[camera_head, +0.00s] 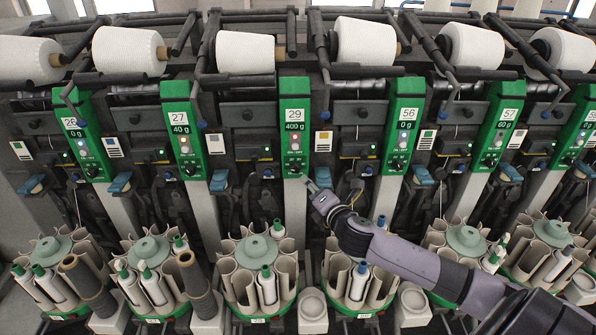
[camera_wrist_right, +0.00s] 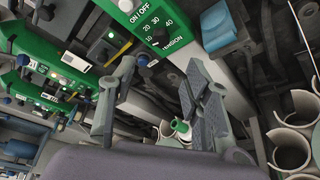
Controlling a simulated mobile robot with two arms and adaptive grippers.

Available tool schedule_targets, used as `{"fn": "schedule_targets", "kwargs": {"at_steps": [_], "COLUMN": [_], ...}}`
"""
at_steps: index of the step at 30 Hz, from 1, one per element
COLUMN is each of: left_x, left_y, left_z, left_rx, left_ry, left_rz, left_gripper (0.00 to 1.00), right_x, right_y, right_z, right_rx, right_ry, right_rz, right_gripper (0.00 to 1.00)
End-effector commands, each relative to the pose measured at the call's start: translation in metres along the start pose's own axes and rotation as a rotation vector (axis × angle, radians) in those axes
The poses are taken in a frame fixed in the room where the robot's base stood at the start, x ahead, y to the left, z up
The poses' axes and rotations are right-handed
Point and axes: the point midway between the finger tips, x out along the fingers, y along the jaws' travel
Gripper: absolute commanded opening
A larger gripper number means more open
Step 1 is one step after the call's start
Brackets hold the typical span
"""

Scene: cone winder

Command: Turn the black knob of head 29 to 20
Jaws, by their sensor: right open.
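The green panel of head 29 (camera_head: 294,115) shows the label 29 and 400 g in the head view. Its black knob (camera_head: 295,167) is near the panel's lower end. My right gripper (camera_head: 309,184) is just below and right of the knob. My left gripper is not in view.
Neighbouring green panels, head 27 (camera_head: 181,130) and head 56 (camera_head: 404,128), stand on both sides. A blue lever (camera_head: 323,178) is close to my right gripper. Below are round bobbin magazines (camera_head: 257,249); white yarn cones (camera_head: 245,52) lie along the top.

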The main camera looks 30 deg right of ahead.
Motion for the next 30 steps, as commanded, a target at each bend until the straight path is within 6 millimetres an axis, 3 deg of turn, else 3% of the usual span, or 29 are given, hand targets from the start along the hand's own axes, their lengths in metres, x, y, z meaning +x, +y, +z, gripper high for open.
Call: {"fn": "schedule_targets", "kwargs": {"at_steps": [15, 21, 30], "left_x": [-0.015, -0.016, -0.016], "left_y": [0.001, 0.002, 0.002], "left_z": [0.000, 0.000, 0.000], "left_rx": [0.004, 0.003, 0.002], "left_ry": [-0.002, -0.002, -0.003], "left_rz": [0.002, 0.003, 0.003], "left_gripper": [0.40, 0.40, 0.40], "right_x": [0.088, 0.106, 0.113], "right_y": [0.001, 0.000, -0.001], "right_z": [0.000, 0.000, -0.001], "right_rx": [0.004, 0.002, 0.001], "right_ry": [-0.001, 0.000, 0.001], "right_rz": [-0.002, -0.001, -0.001], "right_gripper": [0.45, 0.45, 0.45]}}
